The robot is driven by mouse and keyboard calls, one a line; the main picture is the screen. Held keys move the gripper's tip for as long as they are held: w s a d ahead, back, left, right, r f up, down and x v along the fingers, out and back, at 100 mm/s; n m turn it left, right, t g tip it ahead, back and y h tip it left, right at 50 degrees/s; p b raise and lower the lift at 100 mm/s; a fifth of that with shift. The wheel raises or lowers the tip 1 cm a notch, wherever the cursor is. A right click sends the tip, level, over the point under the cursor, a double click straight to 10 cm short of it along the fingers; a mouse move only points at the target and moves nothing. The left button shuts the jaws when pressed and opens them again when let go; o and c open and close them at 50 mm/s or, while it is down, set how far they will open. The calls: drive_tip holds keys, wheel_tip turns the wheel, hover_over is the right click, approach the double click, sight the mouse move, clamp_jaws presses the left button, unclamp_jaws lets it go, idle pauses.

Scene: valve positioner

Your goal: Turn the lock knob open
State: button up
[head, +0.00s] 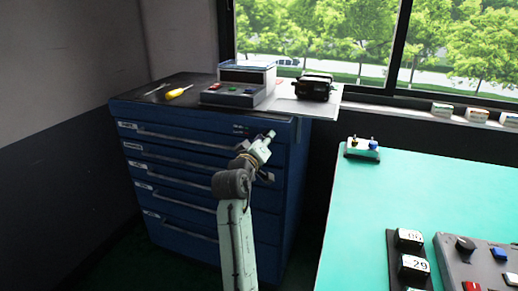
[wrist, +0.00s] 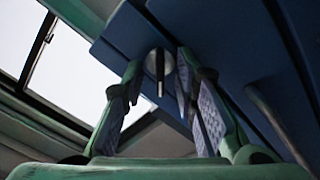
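The lock knob (wrist: 159,61) shows in the wrist view as a small round silver disc with a dark narrow grip, on the blue face of the drawer cabinet (head: 180,136). My gripper (wrist: 160,80) is open, with one finger to each side of the knob and visible gaps between. Whether the fingertips reach around the knob in depth, I cannot tell. In the head view my arm's end is at the cabinet's upper right front; the knob cannot be made out there, and the fingers are not clear.
On the cabinet top are a yellow screwdriver (head: 178,92), a grey control box (head: 238,95) and a black device (head: 314,87). A green table (head: 400,190) with panels stands at right. Drawer handles stick out of the cabinet front (head: 187,139).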

drive_tip(key=v, duration=1)
drive_tip(key=shift+s+a, duration=0.15)
drive_tip(key=shift+s, duration=0.2)
